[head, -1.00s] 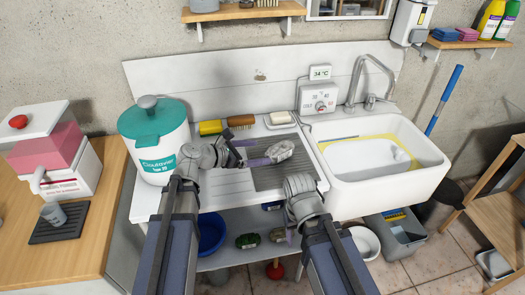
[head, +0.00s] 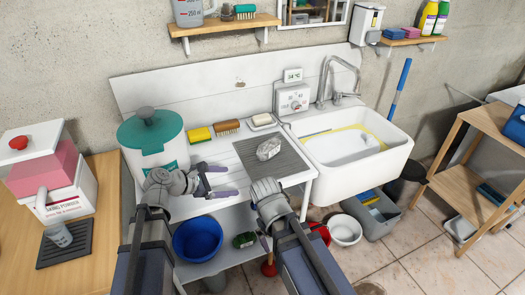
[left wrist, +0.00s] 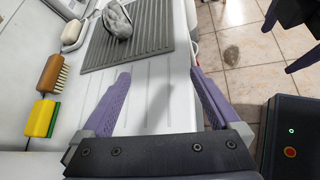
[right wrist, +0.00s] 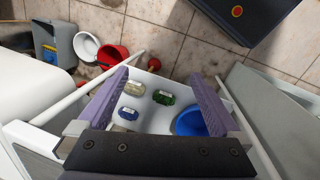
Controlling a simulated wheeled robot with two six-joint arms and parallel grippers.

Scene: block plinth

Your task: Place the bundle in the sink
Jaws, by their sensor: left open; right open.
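The bundle, a crumpled grey lump (head: 269,148), lies on the dark ribbed mat (head: 292,165) of the white counter, left of the sink. It also shows at the top of the left wrist view (left wrist: 117,18). The white sink (head: 345,172) has a yellow band and a pale item inside. My left gripper (head: 230,180) is open and empty over the counter, left of and nearer than the bundle, clear of it. My right gripper (right wrist: 165,85) is open and empty in front of the counter, above the lower shelf; its fingers are mostly hidden in the head view.
A yellow sponge (head: 199,135), a brush (head: 227,127) and a soap dish (head: 262,120) line the back of the counter. A teal-lidded tub (head: 153,140) stands at left. A blue bowl (head: 198,239) is on the shelf below. A wooden rack (head: 470,170) stands at right.

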